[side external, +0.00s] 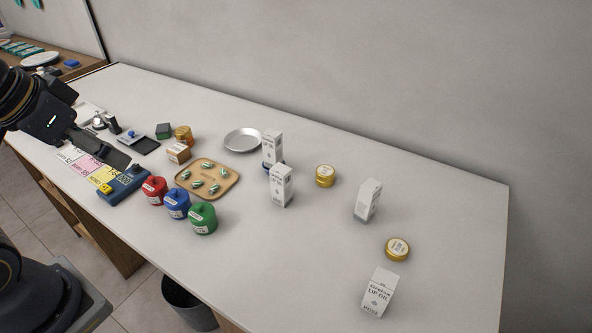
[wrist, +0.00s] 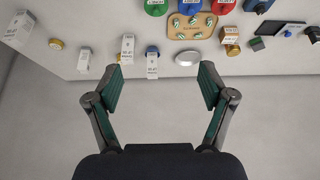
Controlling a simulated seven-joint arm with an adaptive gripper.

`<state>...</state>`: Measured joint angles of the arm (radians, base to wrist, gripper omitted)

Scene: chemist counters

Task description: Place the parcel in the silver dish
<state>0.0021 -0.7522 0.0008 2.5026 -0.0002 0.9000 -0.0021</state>
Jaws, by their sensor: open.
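The parcel is a small brown box (side external: 178,153) with a pale label, standing on the white counter in front of an amber jar. It also shows in the wrist view (wrist: 230,34) at the upper right. The silver dish (side external: 243,139) is round, shallow and empty, right of and behind the parcel. In the wrist view the dish (wrist: 188,58) lies beyond my fingertips. My gripper (wrist: 161,67) is open and empty, with its fingers wide apart. In the side view it is above the counter's left end, left of the parcel and apart from it.
Near the parcel are the amber jar (side external: 184,132), a green box (side external: 163,130) and a wooden tray (side external: 228,192). Red, blue and green pots (side external: 203,219) stand in front. White cartons (side external: 281,187) stand close right of the dish. The counter's back right is clear.

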